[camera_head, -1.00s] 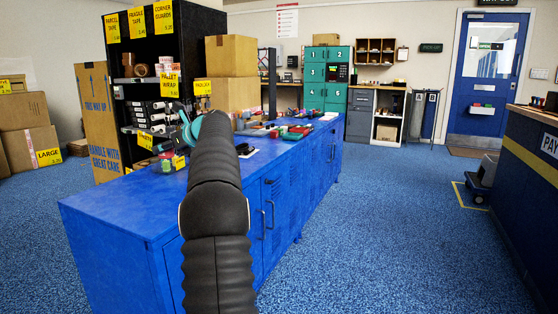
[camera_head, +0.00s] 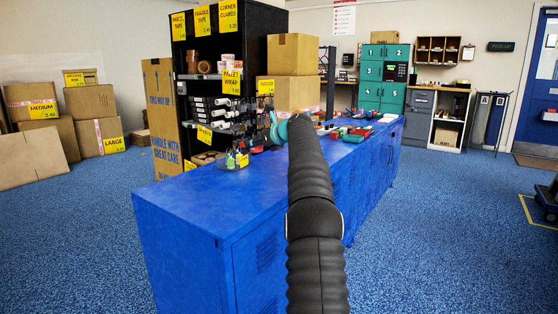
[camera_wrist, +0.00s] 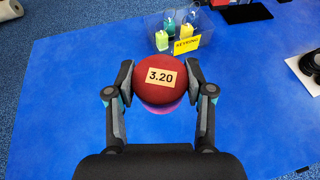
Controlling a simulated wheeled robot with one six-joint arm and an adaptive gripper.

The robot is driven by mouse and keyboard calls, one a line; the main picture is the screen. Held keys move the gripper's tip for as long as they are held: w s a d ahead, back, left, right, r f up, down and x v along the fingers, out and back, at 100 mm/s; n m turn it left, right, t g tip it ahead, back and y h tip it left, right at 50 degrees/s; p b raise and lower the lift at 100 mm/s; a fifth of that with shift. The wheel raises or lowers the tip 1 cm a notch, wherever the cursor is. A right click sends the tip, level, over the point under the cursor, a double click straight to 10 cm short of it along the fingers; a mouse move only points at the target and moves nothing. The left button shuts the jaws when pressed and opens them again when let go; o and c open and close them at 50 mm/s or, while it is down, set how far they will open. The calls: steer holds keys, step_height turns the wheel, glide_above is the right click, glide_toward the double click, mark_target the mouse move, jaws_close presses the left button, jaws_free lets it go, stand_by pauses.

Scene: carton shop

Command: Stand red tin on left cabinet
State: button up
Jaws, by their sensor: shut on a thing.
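The red tin (camera_wrist: 160,78), round-topped with a "3.20" label, sits between the two fingers of my gripper (camera_wrist: 160,88) in the wrist view. The fingers are shut on its sides. A purple strip shows at its lower edge. In the head view my gripper (camera_head: 280,128) is over the blue cabinets, mostly behind my arm, and I cannot make out the tin there. The near, left end of the blue cabinet row (camera_head: 205,208) has a wide bare top. Whether the tin touches the cabinet top is unclear.
A clear bin of key rings (camera_wrist: 205,35) stands just beyond the tin; it also shows in the head view (camera_head: 235,160). Small goods (camera_head: 350,133) lie farther along the cabinets. A black shelf (camera_head: 245,60) and cartons (camera_head: 291,55) stand behind. The floor at left is open.

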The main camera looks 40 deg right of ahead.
steer(key=w+a, duration=0.4)
steer(key=a, duration=0.1)
steer(key=b, duration=0.9)
glide_above(226, 195)
steer(key=shift+n+y, duration=0.3)
step_height(226, 195, down, 8)
steer(key=shift+w+r, duration=0.15)
steer(key=shift+r, duration=0.1)
steer(key=shift+f+b, duration=0.55)
steer(key=shift+f, duration=1.45)
steer(key=shift+f, duration=0.15)
steer(key=o, duration=1.3)
